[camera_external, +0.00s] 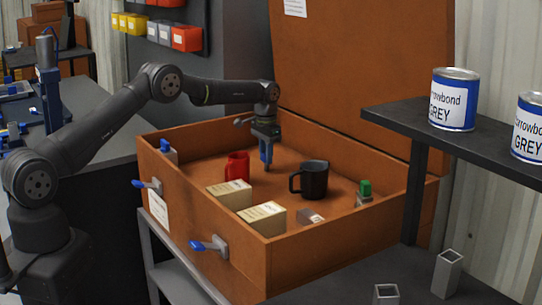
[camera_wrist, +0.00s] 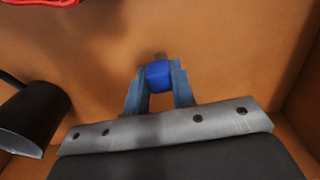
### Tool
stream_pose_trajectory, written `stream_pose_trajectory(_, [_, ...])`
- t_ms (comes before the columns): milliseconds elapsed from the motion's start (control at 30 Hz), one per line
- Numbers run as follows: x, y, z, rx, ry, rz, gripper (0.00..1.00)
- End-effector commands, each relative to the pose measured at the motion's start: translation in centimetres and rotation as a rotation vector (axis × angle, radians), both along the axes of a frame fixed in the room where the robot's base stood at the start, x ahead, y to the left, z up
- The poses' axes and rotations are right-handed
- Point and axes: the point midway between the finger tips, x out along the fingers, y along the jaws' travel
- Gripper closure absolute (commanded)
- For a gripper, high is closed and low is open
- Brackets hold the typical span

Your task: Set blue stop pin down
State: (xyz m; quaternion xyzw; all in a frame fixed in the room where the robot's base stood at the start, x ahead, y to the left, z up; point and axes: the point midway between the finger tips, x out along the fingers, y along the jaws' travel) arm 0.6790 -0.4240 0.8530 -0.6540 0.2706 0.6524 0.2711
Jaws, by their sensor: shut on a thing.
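My gripper (camera_wrist: 159,88) is shut on the blue stop pin (camera_wrist: 159,74), with one finger on each side of its blue head. In the external view my gripper (camera_external: 267,160) points down inside the open orange case (camera_external: 345,237), behind the red mug and the black mug. The blue pin (camera_external: 265,152) shows there as a small blue patch between the fingers. A short grey tip of the pin shows beyond the blue head in the wrist view. I cannot tell whether the pin touches the case floor.
A red mug (camera_external: 237,166), a black mug (camera_external: 314,180), two cream boxes (camera_external: 262,219), a small brown block (camera_external: 311,216) and a green-topped pin (camera_external: 365,189) are in the case. Its lid (camera_external: 365,70) stands open behind. Bare floor surrounds the held pin.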

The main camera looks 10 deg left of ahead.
Motion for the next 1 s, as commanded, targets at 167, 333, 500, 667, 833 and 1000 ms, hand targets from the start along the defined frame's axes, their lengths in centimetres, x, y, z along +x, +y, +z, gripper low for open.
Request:
stream_pose_trajectory(167, [0.0,0.0,-0.1,0.000,0.000,0.000,0.99])
stream_pose_trajectory(333, [0.0,0.0,-0.3,0.000,0.000,0.000,0.59])
stream_pose_trajectory(500, [0.0,0.0,-0.3,0.000,0.000,0.000,0.55])
stream_pose_trajectory(667, [0.0,0.0,-0.1,0.000,0.000,0.000,0.55])
stream_pose_trajectory(833, [0.0,0.0,1.7,-0.001,-0.001,0.000,0.55])
stream_pose_trajectory(1000, [0.1,0.0,5.4,-0.001,-0.002,0.001,0.55])
